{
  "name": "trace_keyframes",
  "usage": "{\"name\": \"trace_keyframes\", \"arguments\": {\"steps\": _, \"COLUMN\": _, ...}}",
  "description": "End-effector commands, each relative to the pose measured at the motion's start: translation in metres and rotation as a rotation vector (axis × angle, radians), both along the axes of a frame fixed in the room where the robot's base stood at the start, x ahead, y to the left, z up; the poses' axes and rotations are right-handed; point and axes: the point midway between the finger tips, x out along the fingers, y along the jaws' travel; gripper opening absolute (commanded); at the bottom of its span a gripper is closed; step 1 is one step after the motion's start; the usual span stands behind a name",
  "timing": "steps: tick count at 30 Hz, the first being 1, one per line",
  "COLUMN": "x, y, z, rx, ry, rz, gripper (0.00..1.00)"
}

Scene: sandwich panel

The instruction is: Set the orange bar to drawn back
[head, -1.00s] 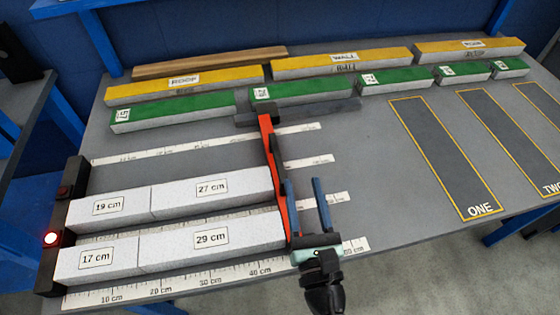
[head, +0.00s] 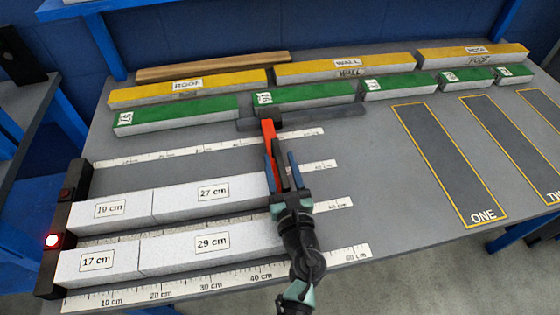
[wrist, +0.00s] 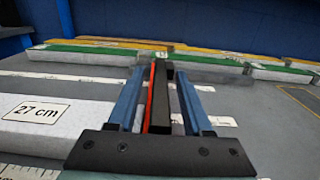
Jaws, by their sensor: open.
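The orange bar (head: 268,134) stands across the right end of the measuring rows, with its far end at a dark grey rail (head: 340,114). My gripper (head: 282,170) is open above the bar's near part, with its two blue fingers on either side of it. In the wrist view my gripper (wrist: 157,105) shows the orange bar (wrist: 152,95) and its black part between the fingers, with gaps visible. White blocks marked 27 cm (head: 228,193) and 29 cm (head: 230,255) lie to the bar's left. My gripper and arm hide the bar's near end.
Blocks marked 19 cm (head: 105,212) and 17 cm (head: 90,268) lie against a black end stop (head: 66,215) with a lit red lamp. Green and yellow-topped panels line the back. Outlined bay ONE (head: 445,150) on the right is empty.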

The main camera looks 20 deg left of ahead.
Motion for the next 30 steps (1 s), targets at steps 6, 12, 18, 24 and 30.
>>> {"name": "trace_keyframes", "arguments": {"steps": 6, "x": 0.0030, "y": 0.0025, "z": 0.0002, "rx": 0.000, "ry": 0.000, "rz": 0.000, "gripper": 0.50}}
{"name": "trace_keyframes", "arguments": {"steps": 12, "x": 0.0028, "y": 0.0023, "z": 0.0003, "rx": 0.001, "ry": 0.001, "rz": 0.000, "gripper": 0.37}}
{"name": "trace_keyframes", "arguments": {"steps": 18, "x": 0.0028, "y": 0.0021, "z": 0.0003, "rx": 0.001, "ry": 0.000, "rz": 0.000, "gripper": 0.01}}
{"name": "trace_keyframes", "arguments": {"steps": 24, "x": 0.0027, "y": 0.0021, "z": 0.0003, "rx": 0.001, "ry": 0.000, "rz": 0.000, "gripper": 0.00}}
{"name": "trace_keyframes", "arguments": {"steps": 30, "x": 0.0027, "y": 0.0019, "z": 0.0003, "rx": 0.001, "ry": 0.000, "rz": 0.000, "gripper": 0.00}}
